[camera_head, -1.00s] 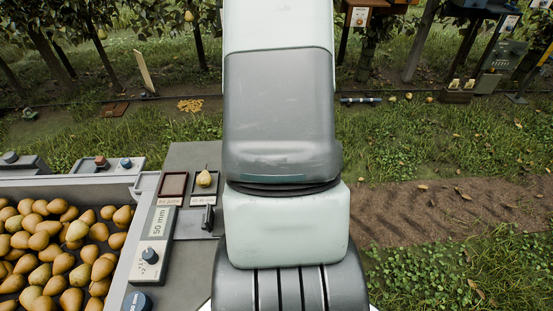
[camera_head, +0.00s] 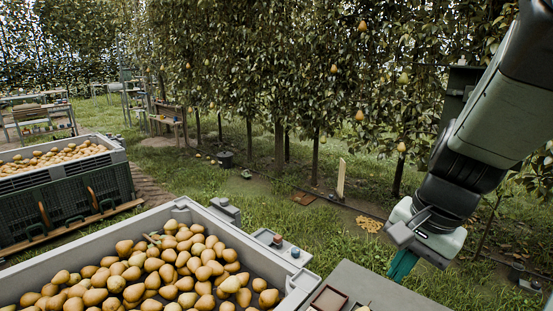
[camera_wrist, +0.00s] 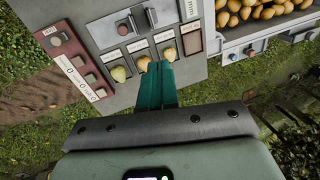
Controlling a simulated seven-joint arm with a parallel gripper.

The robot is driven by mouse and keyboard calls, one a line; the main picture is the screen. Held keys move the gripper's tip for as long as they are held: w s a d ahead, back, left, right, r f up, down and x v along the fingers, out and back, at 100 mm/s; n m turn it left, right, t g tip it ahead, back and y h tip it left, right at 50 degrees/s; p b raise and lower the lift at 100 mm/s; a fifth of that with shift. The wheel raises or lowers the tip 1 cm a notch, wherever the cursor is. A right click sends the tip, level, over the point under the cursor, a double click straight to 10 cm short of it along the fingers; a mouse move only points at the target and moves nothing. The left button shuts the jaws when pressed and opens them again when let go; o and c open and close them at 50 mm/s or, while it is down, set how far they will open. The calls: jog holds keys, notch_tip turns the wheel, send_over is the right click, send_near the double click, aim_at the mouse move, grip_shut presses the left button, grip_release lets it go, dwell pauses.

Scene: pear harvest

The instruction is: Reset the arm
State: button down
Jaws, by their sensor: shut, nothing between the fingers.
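My gripper (camera_head: 402,266) hangs from my arm at the right of the head view, with green fingers pointing down. In the wrist view my gripper (camera_wrist: 156,66) has its green fingers together, with nothing held between them. The fingertips show in front of a grey panel (camera_wrist: 93,30) with small labelled trays. A yellow-green pear (camera_wrist: 120,74) sits in one tray, and further pears (camera_wrist: 170,54) sit in trays beside the fingertips. One dark tray (camera_wrist: 191,42) looks empty. The distance from the fingertips to the panel is hard to tell.
A grey bin (camera_head: 60,243) full of pears fills the lower left, and a second pear bin (camera_head: 62,192) stands behind it. Pear trees (camera_head: 280,80) line the back, with a wooden stake (camera_head: 341,178) before them. Grass lies between.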

jog(key=s+a+r+n+t+h, duration=0.1)
jog(key=s+a+r+n+t, duration=0.2)
jog(key=s+a+r+n, duration=0.5)
jog(key=shift+s+a+r+n+t+h, duration=0.3)
jog(key=shift+a+r+n, duration=0.9)
jog(key=shift+a+r, duration=0.45)
jog(key=shift+a+f, duration=0.15)
